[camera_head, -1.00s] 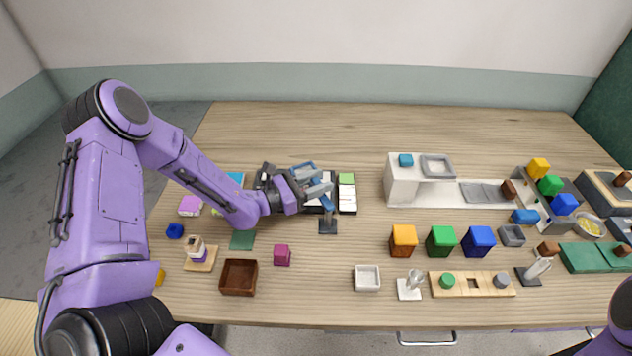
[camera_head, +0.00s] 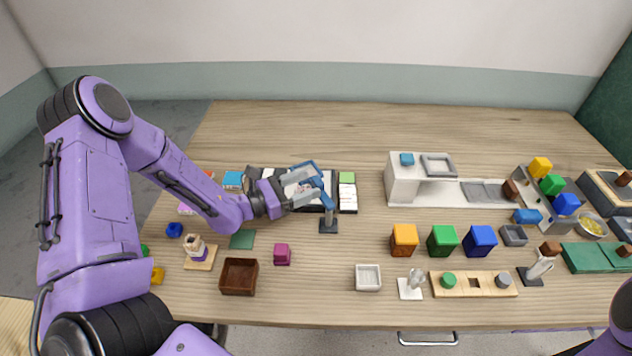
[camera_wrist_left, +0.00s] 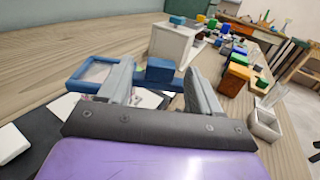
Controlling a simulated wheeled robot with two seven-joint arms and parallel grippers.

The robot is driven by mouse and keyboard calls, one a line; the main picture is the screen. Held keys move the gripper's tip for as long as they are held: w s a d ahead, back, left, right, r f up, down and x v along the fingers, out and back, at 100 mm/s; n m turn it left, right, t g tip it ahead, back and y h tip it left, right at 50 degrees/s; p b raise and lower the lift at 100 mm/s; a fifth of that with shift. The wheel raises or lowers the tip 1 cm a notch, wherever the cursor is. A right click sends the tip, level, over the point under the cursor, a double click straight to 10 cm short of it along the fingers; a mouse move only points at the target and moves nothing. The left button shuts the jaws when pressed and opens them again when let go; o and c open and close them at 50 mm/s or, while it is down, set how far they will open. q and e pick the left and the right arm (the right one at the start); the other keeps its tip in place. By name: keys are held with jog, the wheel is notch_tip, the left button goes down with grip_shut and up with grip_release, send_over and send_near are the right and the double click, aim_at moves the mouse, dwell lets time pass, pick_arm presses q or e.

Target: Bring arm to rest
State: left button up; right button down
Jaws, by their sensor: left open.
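My left arm reaches in from the left in the head view, and its gripper (camera_head: 308,194) is over the dark tray area left of the table's middle. In the left wrist view the left gripper (camera_wrist_left: 162,90) has its two fingers spread apart, with nothing held between them. A blue frame-shaped piece on a dark stand (camera_head: 329,226) is just beyond the fingers; its blue parts (camera_wrist_left: 160,70) show past the fingertips in the wrist view. I cannot tell whether a finger touches it. My right gripper is not in view; only a piece of that arm shows at the lower right.
A white raised block (camera_head: 402,185) stands right of the left gripper. Orange (camera_head: 404,240), green (camera_head: 442,241) and blue (camera_head: 480,241) cubes sit to its front. A brown box (camera_head: 239,277) and magenta cube (camera_head: 282,254) lie nearer. The table's back strip is clear.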

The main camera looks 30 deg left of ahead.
pick_arm(q)
jog(key=shift+v, duration=1.8)
